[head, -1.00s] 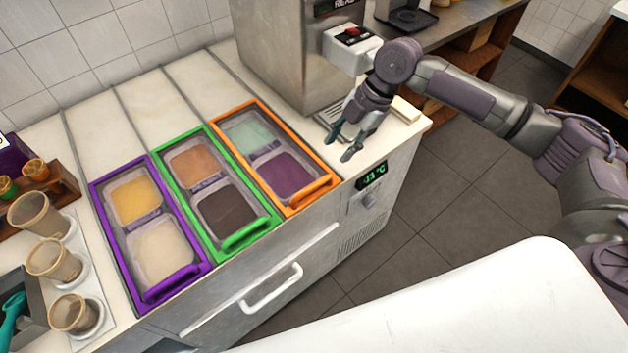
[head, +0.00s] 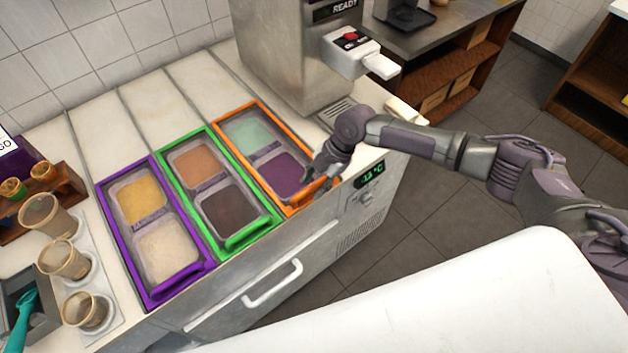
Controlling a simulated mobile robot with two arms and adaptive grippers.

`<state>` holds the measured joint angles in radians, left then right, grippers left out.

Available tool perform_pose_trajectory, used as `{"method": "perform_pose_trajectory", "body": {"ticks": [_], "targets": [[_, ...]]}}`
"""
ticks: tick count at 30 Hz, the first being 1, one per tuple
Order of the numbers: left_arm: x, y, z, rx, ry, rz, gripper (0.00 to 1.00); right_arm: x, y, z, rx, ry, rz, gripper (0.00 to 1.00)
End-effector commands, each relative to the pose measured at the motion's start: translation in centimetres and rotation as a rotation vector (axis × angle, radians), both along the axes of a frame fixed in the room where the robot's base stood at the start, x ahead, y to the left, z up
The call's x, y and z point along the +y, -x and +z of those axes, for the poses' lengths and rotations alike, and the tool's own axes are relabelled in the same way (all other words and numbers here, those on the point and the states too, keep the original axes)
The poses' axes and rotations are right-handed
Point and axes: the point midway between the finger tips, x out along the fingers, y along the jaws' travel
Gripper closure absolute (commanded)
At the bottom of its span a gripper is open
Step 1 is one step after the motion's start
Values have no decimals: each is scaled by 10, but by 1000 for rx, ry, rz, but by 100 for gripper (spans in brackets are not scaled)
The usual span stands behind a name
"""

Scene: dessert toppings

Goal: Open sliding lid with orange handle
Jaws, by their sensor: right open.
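The sliding lid with the orange frame (head: 240,147) is the right one of three lids on the freezer counter. It is shut, and a teal and a purple tub show through its clear pane. Its orange handle (head: 299,206) is at the front end, partly hidden by my right gripper. My right gripper (head: 308,190) is open and points down at the right part of this handle. I cannot tell whether its fingers touch the handle or stand around it. My left gripper is out of view.
The green-framed lid (head: 266,231) and the purple-framed lid (head: 180,287) lie to the left, both shut. A steel machine (head: 285,60) stands behind the orange lid. Cups (head: 62,258) stand at the left. A white surface (head: 430,300) fills the front right.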

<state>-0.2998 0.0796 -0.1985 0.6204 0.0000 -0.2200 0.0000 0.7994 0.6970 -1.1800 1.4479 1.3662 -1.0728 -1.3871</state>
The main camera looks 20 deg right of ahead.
Motion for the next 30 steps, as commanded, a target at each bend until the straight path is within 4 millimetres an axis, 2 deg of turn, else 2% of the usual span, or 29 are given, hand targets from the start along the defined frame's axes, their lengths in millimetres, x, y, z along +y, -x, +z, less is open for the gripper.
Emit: {"method": "perform_pose_trajectory", "body": {"ticks": [5,12,13,24,30], "targets": [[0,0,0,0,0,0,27,0,0,0,0,0,0,58],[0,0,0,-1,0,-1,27,0,0,0,0,0,0,98],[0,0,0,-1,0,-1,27,0,0,0,0,0,0,100],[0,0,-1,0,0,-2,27,0,-1,0,-1,0,0,100],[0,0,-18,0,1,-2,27,7,-16,-3,-6,-3,0,100]]}}
